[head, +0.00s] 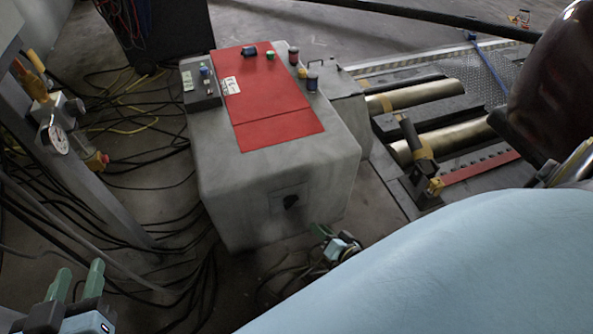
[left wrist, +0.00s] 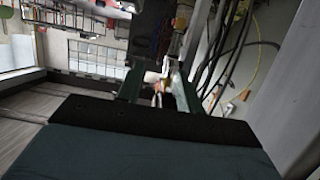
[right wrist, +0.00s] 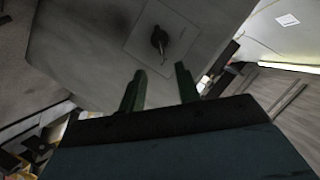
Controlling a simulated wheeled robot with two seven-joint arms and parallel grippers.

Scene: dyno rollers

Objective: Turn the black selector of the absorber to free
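The absorber (head: 225,190) is a grey box with a red top panel, left of centre in the head view. Its black selector (head: 291,201) sits on a pale square plate on the front face. In the right wrist view, the selector (right wrist: 159,40) is a dark knob with a small pointed end toward the lower right. My right gripper (head: 330,241) is below and right of it, apart from it; its fingers (right wrist: 160,86) are open and empty. My left gripper (head: 78,280) is open and empty at the lower left, far from the selector. Selector markings are not readable.
Black cables (head: 140,215) cover the floor left of the absorber. A grey post with a gauge (head: 55,139) stands at the left. Brass rollers (head: 440,140) lie to the right. A large light-blue surface (head: 440,275) fills the lower right of the head view.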

